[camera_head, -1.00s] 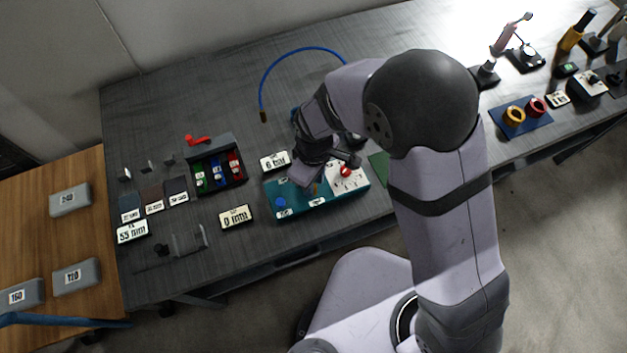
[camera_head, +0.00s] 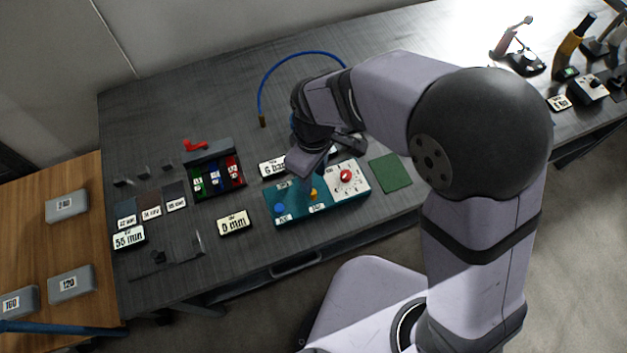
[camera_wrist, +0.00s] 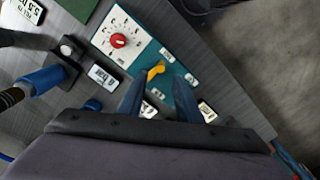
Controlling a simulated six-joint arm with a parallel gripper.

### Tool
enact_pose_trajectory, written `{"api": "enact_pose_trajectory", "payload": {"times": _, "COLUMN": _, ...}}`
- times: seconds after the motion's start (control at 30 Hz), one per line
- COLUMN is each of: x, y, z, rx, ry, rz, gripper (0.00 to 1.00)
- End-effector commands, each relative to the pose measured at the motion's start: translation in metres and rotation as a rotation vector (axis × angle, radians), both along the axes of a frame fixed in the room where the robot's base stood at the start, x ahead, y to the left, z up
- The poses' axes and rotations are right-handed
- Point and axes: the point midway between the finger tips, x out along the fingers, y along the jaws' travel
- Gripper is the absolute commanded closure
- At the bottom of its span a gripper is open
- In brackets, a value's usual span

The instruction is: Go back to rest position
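My gripper (camera_head: 305,165) hangs over the left part of a teal panel (camera_head: 300,210) with a white dial plate. In the wrist view its two fingers (camera_wrist: 159,90) stand apart with nothing held between them. A yellow knob (camera_wrist: 155,71) on the panel shows just past the fingertips; in the head view this knob (camera_head: 313,194) lies just below the gripper. The red dial knob (camera_head: 346,175) is in plain view, and also shows in the wrist view (camera_wrist: 118,40). A blue button (camera_head: 280,208) sits at the panel's left end.
A "0 mm" display (camera_head: 233,223) and a box of coloured items (camera_head: 216,178) stand left of the panel. A green square (camera_head: 390,173) lies to its right. A blue cable (camera_head: 300,55) arcs behind my arm. Grey labelled blocks (camera_head: 67,205) rest on the wooden table.

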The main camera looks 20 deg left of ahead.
Motion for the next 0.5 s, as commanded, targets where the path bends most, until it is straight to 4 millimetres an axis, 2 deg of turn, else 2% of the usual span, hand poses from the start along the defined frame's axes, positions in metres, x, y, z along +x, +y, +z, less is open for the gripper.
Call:
{"api": "enact_pose_trajectory", "payload": {"times": 0.13, "x": 0.0001, "y": 0.0000, "z": 0.0076, "rx": 0.001, "ry": -0.001, "rz": 0.000, "gripper": 0.68}}
{"api": "enact_pose_trajectory", "payload": {"times": 0.5, "x": 0.0000, "y": -0.0001, "z": 0.0087, "rx": 0.000, "ry": 0.000, "rz": 0.000, "gripper": 0.68}}
